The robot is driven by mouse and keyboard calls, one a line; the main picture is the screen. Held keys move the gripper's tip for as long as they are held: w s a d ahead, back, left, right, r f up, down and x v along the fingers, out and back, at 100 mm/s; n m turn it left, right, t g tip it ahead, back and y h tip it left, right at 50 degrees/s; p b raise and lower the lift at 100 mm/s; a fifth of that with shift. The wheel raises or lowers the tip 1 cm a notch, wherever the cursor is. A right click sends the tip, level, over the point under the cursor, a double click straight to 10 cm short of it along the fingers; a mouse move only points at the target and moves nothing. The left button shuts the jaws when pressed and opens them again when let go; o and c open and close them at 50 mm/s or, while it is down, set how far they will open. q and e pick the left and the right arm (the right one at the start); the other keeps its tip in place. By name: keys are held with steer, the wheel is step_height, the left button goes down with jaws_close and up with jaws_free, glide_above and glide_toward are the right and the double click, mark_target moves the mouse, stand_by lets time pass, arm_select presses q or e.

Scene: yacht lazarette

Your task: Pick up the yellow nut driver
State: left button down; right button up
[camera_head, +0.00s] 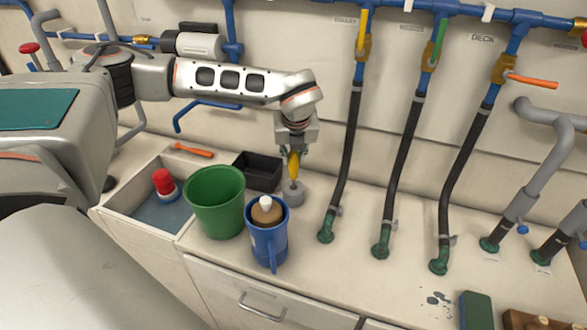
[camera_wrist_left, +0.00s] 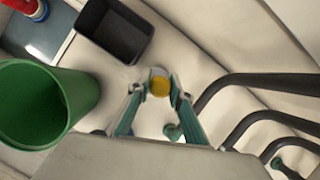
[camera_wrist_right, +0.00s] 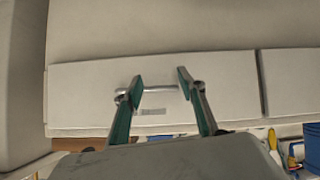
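The yellow nut driver (camera_head: 294,165) stands upright with its lower end at a small grey round holder (camera_head: 290,193) on the counter. My left gripper (camera_head: 293,149) is above it, pointing down, with its fingers on either side of the upper handle. In the left wrist view the round yellow top of the nut driver (camera_wrist_left: 159,87) lies between the two fingertips, which look spread around it rather than clamped. My right gripper (camera_wrist_right: 160,82) is open and empty, facing a pale panel with a metal bar handle; it is not seen in the head view.
A black tray (camera_head: 258,171) is behind-left of the holder. A green bucket (camera_head: 215,203) and a blue jug (camera_head: 267,246) stand in front-left. Black hoses (camera_head: 346,150) rise to the right. A sink (camera_head: 148,222) holds a red-topped object. Counter between the hoses is mostly clear.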

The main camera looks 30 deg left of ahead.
arm_select(q)
steer(key=shift+r, duration=0.15)
step_height(320, 180, up, 20)
steer(key=shift+p, duration=0.35)
stand_by(0.3)
steer(key=shift+f, duration=0.25)
stand_by(0.7)
